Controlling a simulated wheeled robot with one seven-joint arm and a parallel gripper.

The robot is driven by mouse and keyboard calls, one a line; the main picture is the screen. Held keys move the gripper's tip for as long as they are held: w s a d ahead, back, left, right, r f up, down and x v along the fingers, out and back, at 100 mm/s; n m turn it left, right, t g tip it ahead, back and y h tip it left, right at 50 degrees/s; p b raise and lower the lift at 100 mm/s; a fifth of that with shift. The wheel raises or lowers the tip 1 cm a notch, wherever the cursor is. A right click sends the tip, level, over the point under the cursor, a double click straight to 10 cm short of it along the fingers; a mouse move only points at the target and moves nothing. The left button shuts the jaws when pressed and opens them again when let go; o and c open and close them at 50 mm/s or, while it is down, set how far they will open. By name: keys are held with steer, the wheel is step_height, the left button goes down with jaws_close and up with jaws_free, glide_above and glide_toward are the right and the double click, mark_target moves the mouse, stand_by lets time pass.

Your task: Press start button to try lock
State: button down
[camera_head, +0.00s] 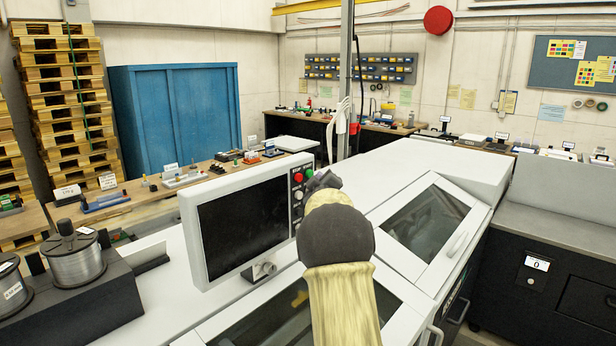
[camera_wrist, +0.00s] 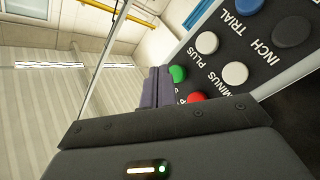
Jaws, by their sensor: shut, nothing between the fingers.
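The control panel (camera_head: 298,201) is a dark strip on the right side of the machine's screen. The red button (camera_wrist: 196,97) is partly hidden by the gripper body. The start label is not readable. My gripper (camera_head: 312,184) is shut and empty, close in front of the panel's upper part.
White buttons (camera_wrist: 207,42), a blue button (camera_wrist: 250,6) and a dark button (camera_wrist: 291,29) sit nearby, with labels PLUS, MINUS, TRIAL and INCH. The black screen (camera_head: 243,226) stands left of the panel. White machine covers with windows (camera_head: 426,222) lie to the right.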

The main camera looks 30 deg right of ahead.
steer(key=shift+w+a, duration=0.2)
steer(key=shift+w, duration=0.4)
steer(key=shift+w+a+r, duration=0.1)
steer(key=shift+w+a, duration=0.05)
steer(key=shift+w, duration=0.3)
stand_by(0.9)
steer(key=shift+s+d+b, duration=0.3)
steer(key=shift+s+b, duration=0.55)
steer(key=shift+b, duration=0.2)
